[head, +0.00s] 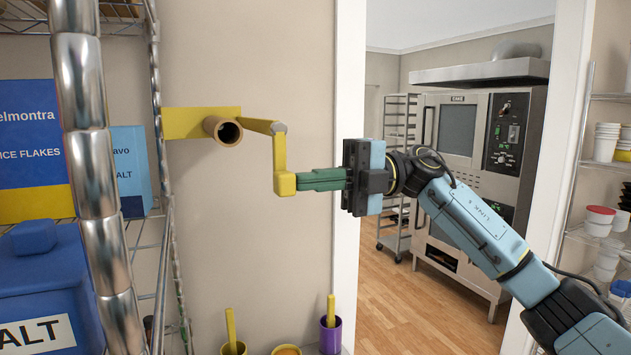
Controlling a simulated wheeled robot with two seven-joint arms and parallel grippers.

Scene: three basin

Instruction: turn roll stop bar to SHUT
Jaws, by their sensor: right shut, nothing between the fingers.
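The yellow roll stop bar (279,150) is mounted on the beige wall. Its upper arm runs right from beside a brown cardboard roll core (223,130), then bends down to a blocky lower end. A yellow plate (188,122) sits on the wall behind the core. My right gripper (300,181) reaches in from the right with its green fingers shut. The fingertips meet the bar's lower end in the picture; I cannot tell if they touch it. Nothing shows between the fingers. No SHUT marking is readable. My left gripper is not in view.
A wire shelf with a chrome post (92,170), a blue salt bin (50,290) and boxes stands at the left. A purple cup (330,336) and other containers are below the bar. A doorway on the right shows an oven (470,170) and rack.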

